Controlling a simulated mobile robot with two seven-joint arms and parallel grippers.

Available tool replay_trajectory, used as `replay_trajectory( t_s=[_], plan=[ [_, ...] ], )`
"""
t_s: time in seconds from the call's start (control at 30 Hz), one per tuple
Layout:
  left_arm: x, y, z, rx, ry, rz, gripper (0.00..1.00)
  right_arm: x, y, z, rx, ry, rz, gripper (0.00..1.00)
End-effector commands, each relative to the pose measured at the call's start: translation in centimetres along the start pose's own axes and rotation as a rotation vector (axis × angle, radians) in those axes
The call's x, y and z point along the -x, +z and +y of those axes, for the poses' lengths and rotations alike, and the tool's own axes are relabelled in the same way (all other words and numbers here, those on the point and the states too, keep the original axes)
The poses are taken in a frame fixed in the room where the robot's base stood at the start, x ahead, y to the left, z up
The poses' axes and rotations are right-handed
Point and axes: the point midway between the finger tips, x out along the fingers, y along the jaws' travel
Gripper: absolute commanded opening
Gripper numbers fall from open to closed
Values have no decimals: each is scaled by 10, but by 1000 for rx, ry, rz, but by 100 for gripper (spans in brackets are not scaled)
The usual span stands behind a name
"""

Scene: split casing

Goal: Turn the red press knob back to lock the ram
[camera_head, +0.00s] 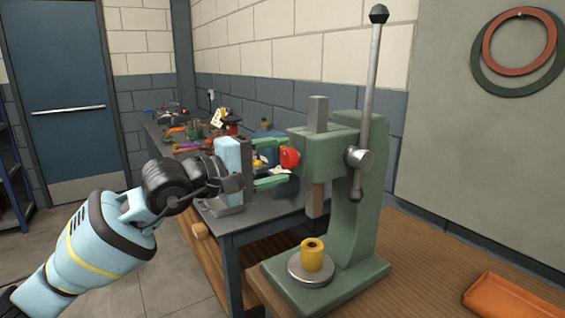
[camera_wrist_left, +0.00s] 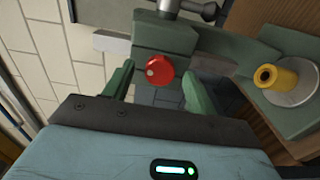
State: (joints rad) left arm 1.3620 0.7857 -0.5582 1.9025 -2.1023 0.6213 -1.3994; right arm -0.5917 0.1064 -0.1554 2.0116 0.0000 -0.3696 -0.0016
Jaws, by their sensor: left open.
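The red press knob (camera_head: 290,157) sits on the left face of the green press (camera_head: 350,195). The grey ram (camera_head: 318,112) stands upright through the press head. My left gripper (camera_head: 277,171) is open beside the knob, its green fingers pointing at the press. In the left wrist view the knob (camera_wrist_left: 159,72) lies between the two open fingers (camera_wrist_left: 160,88), and I see no clear contact. A yellow flanged bushing (camera_head: 312,254) stands on the round plate (camera_head: 311,270) below the ram, with a gap between them. My right gripper is not in view.
The press lever (camera_head: 371,90) stands nearly upright on the right side of the press head. An orange tray (camera_head: 512,300) lies on the wooden bench (camera_head: 430,270) at the right. A dark bench with several tools (camera_head: 195,132) runs behind my left gripper.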

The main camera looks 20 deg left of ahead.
Motion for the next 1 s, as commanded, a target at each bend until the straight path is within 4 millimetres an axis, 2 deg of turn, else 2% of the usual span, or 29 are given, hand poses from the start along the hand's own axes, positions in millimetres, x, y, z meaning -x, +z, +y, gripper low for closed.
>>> replay_trajectory(
  t_s=[0.2,0.4,1.0],
  plan=[
    [36,0,-4,-1,-6,1,57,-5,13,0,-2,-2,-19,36],
    [56,0,-3,-1,-4,0,57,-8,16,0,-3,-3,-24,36],
    [60,1,-1,3,-2,-3,57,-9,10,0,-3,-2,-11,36]
  ],
)
